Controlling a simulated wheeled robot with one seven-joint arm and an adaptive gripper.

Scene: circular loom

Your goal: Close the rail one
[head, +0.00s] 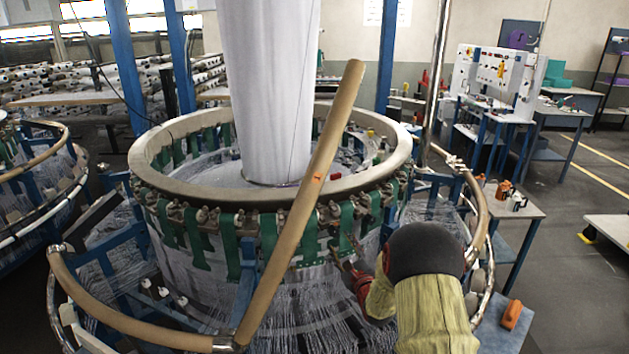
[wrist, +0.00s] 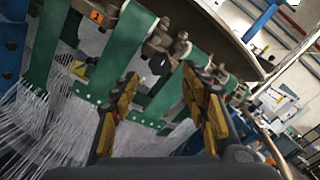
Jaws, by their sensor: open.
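A tan padded rail section (head: 300,205) stands swung up and tilted across the front of the circular loom (head: 190,190), a small orange mark near its middle. Its lower end meets a metal joint beside the lower curved rail (head: 130,322), which runs left around the loom. Another curved rail part (head: 482,215) is on the right. My gripper (head: 346,256) is right of the raised rail, close to the loom's green straps. In the wrist view my gripper (wrist: 163,82) is open, with nothing seen between its yellow-and-black fingers. It faces green straps (wrist: 125,45) and metal fittings; I cannot make out the raised rail there.
White threads (wrist: 60,125) hang below the straps. A white fabric column (head: 268,90) rises from the loom's centre. A small table (head: 515,212) with items stands right of the loom, with an orange object (head: 512,314) below. Open floor lies at right. Another loom is at far left.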

